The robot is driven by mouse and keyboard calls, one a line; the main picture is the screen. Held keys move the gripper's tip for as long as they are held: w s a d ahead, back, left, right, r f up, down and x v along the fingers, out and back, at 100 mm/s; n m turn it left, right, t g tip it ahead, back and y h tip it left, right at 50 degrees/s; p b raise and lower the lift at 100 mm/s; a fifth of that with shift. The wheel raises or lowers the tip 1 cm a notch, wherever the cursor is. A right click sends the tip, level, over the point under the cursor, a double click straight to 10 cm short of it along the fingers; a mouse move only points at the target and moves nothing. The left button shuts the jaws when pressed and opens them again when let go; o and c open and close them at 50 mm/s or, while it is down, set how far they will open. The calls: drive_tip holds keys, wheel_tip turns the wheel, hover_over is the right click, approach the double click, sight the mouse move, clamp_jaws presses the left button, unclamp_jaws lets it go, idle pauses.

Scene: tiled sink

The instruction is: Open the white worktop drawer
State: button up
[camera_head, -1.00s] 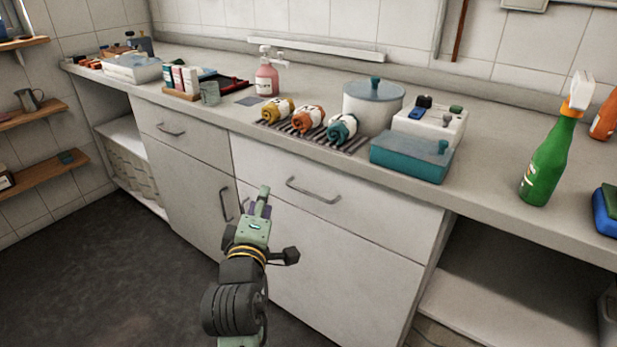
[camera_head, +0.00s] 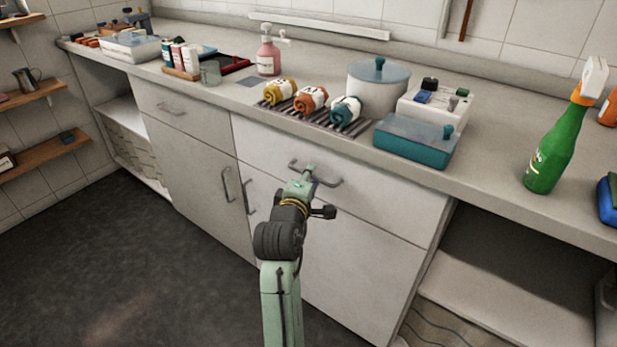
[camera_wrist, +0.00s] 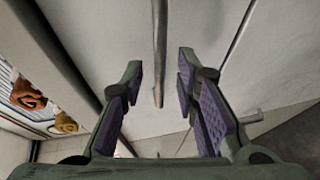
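A white drawer (camera_head: 385,190) sits under the worktop and is closed, its front flush with the cabinet. Its grey bar handle (camera_head: 333,184) is partly hidden behind my gripper (camera_head: 306,180) in the head view. In the wrist view the drawer front (camera_wrist: 110,35) fills the middle, and the handle (camera_wrist: 159,50) runs down from the top edge. My gripper (camera_wrist: 161,68) is open, with purple-padded fingers either side of the handle's line. No contact with the handle is visible.
The worktop (camera_head: 500,170) holds rolled towels (camera_head: 311,99), a teal box (camera_head: 415,142), a pot (camera_head: 378,88) and a green bottle (camera_head: 552,150). A second closed drawer (camera_head: 190,135) is to the left. A door handle (camera_head: 249,197) is just left of my arm. An open shelf (camera_head: 510,270) is at right.

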drive_tip(key=shift+w, duration=0.1)
drive_tip(key=shift+c, duration=0.4)
clamp_jaws()
idle(0.5)
